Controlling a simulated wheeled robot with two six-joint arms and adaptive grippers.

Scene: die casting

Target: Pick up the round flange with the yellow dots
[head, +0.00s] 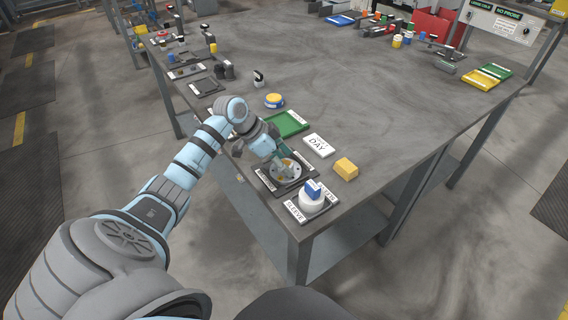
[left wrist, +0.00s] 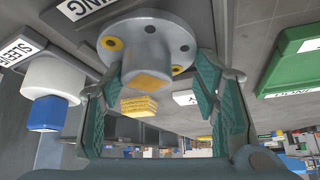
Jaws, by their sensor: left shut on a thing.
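The round grey flange (head: 286,172) with yellow dots is at the black tray near the table's front corner. In the left wrist view the flange (left wrist: 150,36) shows its holed disc with yellow dots and its hub with a yellow end. My left gripper (head: 280,160) reaches down to it from the left. In the left wrist view the green fingers of that gripper (left wrist: 152,82) are shut on the hub, one finger at each side. I cannot tell whether the disc rests on the tray or is slightly above it. My right gripper is not in view.
A white sleeve with a blue top (head: 312,196) stands close beside the flange. A yellow block (head: 345,167), a white "DAY" label block (head: 318,146), a green tray (head: 287,124) and a yellow-blue round part (head: 274,100) are nearby. The middle of the table is clear.

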